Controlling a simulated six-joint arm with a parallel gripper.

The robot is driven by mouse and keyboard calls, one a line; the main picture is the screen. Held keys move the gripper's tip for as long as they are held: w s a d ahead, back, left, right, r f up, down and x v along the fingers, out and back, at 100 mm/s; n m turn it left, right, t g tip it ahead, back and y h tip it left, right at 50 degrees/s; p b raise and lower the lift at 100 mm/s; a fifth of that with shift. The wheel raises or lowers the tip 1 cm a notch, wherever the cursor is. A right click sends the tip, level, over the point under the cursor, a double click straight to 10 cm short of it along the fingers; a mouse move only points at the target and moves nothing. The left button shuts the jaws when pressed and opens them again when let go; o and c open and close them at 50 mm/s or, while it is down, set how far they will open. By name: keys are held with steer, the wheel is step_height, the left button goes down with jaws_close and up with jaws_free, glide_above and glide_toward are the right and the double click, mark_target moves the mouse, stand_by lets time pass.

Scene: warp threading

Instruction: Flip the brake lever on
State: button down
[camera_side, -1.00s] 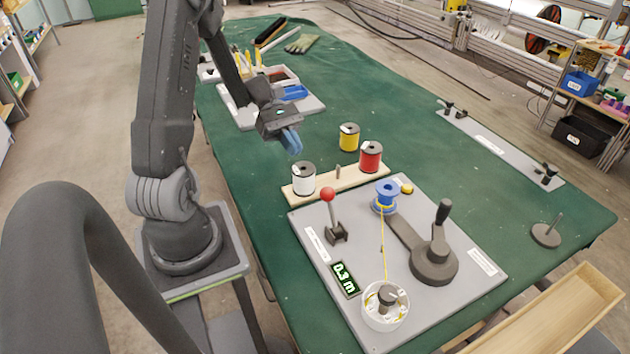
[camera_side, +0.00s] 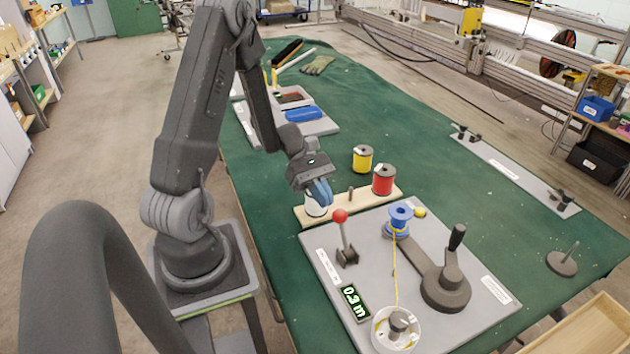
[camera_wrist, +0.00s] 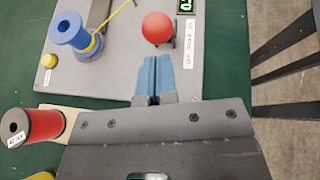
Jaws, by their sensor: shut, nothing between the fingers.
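The brake lever is a thin metal stalk with a red ball knob (camera_side: 341,216) on a dark bracket on the grey board (camera_side: 318,240). It stands close to upright, leaning slightly left in the side view. My gripper (camera_side: 322,194) is shut and empty, its blue fingers pressed together. It hangs just behind and left of the knob, apart from it, in front of the white spool (camera_side: 316,209), which it partly hides. In the wrist view my fingertips (camera_wrist: 154,76) point towards the red knob (camera_wrist: 157,28), with a small gap of board showing between. The knob hides most of the stalk there.
A crank with an upright handle (camera_side: 456,238), a blue spool (camera_side: 399,217) with yellow thread, a white pot (camera_side: 396,332) and a 0.3 m display (camera_side: 355,303) share the board. Red (camera_side: 384,180) and yellow (camera_side: 363,158) spools stand behind.

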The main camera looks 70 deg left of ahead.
steer(key=shift+x, duration=0.85)
